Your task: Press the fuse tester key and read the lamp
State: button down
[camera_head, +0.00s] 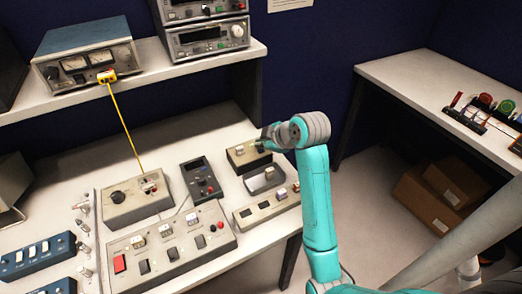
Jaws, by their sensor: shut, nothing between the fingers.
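My gripper (262,143) is shut and empty, at the end of my teal arm. It is over the right end of a small beige box (241,158) at the back right of the bench. The gripper covers part of the box's top, so I cannot tell whether it touches a key there. In front of this box are a grey open-topped holder (263,184) and a long beige box (262,211) with small buttons and pale switches or lamps. No readable label shows which is the fuse tester, and I see no clearly lit lamp.
A wide panel (190,262) with a red switch, a beige knob box (130,207) with a yellow cable, and a dark meter (201,180) fill the bench (150,150). A shelf (150,70) with instruments overhangs the back. Cartons (427,200) lie under the right table.

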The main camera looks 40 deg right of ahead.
aim_at(262, 152)
jog(key=shift+r, duration=2.55)
jog(key=shift+s, duration=0.1)
